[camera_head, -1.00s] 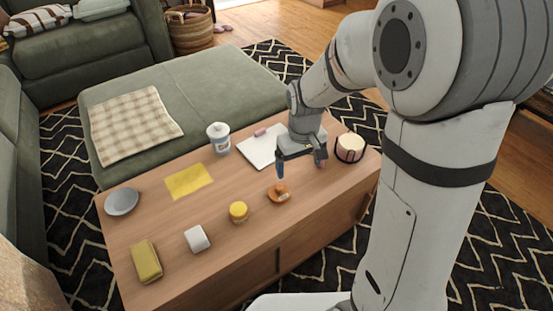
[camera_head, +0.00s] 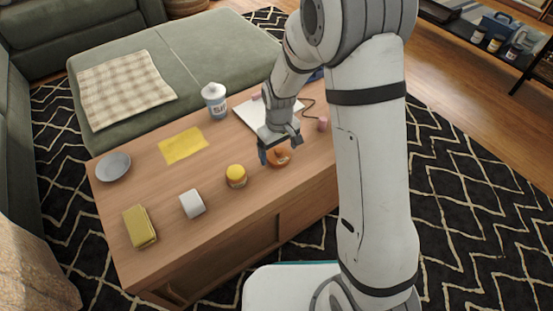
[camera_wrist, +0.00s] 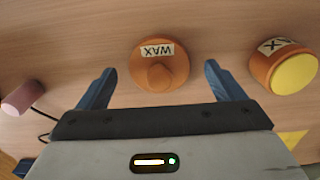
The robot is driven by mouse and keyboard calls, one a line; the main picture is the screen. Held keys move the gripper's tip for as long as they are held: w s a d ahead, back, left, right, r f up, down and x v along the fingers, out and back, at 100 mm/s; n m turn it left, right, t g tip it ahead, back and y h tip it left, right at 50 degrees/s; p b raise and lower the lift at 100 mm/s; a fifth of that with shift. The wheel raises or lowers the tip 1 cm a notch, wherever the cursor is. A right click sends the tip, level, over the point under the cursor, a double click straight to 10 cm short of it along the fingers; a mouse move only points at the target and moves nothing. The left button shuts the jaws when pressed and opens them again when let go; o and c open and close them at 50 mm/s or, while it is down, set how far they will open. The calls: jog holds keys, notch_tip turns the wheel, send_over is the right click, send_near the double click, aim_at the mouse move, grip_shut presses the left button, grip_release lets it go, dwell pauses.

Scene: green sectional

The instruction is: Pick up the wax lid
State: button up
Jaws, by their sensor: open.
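The wax lid (camera_wrist: 166,75) is a round orange lid with a knob and a white "WAX" label. It lies on the wooden table and shows in the head view (camera_head: 283,159), partly hidden by my gripper. My gripper (camera_wrist: 159,67) is open and empty, its two blue fingers on either side of the lid with a gap to each. In the head view my gripper (camera_head: 276,153) is low over the lid. An orange jar (camera_wrist: 262,67) labelled "WAX", with a yellow top, stands right of the lid in the wrist view and left of it in the head view (camera_head: 236,180).
A pink cylinder (camera_wrist: 22,97) with a dark cord nearby lies left in the wrist view. The wooden table (camera_head: 215,225) also bears a white block (camera_head: 192,204), yellow sponge-like block (camera_head: 140,227), yellow sheet (camera_head: 183,146), grey bowl (camera_head: 113,166) and white canister (camera_head: 215,101).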

jog(key=shift+f, duration=0.4)
jog(key=shift+r, duration=0.1)
jog(key=c, duration=1.1)
jog(key=shift+o, duration=0.2)
jog(key=shift+r, duration=0.1)
